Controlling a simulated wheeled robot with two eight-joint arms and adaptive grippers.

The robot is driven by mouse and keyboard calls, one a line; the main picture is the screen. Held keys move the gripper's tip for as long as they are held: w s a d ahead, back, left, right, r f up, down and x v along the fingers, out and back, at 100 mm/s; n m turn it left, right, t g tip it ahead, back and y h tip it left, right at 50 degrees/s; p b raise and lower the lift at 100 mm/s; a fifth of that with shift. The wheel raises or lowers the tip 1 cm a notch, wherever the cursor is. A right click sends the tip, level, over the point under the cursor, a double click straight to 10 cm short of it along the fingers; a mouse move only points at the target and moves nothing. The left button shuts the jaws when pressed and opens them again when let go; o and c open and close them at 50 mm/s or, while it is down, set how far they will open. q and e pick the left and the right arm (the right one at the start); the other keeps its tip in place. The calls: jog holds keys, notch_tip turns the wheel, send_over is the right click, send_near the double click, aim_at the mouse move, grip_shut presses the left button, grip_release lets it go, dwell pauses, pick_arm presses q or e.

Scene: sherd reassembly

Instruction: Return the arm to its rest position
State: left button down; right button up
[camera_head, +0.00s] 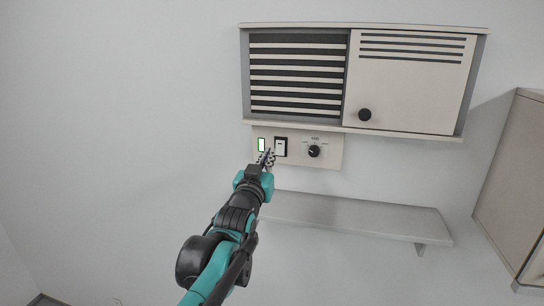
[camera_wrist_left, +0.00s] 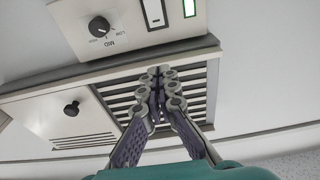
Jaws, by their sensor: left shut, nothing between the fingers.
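My left arm comes up from the bottom of the head view. Its gripper (camera_head: 266,158) is shut and empty, in front of the lower left part of the control panel (camera_head: 330,155). In the left wrist view the gripper (camera_wrist_left: 160,72) is also shut, its fingertips together against the background of the slatted grille (camera_wrist_left: 190,95). A rocker switch (camera_head: 281,147) sits just right of the fingertips in the head view, with a lit green indicator (camera_head: 261,144) to its left. I cannot tell whether the fingertips touch the panel. My right gripper is not in view.
A wall unit (camera_head: 405,80) with a grille and a black knob hangs above the panel. The panel has a dial (camera_head: 314,151). A grey shelf (camera_head: 350,215) juts out below. A cabinet (camera_head: 515,190) stands at the right. The left side is bare wall.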

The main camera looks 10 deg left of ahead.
pick_arm(q)
jog(key=s+f+g+b, duration=0.4)
jog(key=s+f+b, duration=0.6)
jog(key=f, duration=1.2)
jog(key=s+a+f+g+b, duration=0.1)
jog(key=s+f+g+b, duration=0.3)
jog(key=s+f+b, duration=0.6)
jog(key=s+a+f+g+b, duration=0.1)
jog(key=s+f+g+b, duration=0.3)
jog(key=f, duration=3.2)
jog(key=s+b, duration=0.7)
jog(key=b, duration=0.3)
jog(key=shift+f+g+y+b, duration=0.2)
jog(key=shift+g+y+b, duration=0.1)
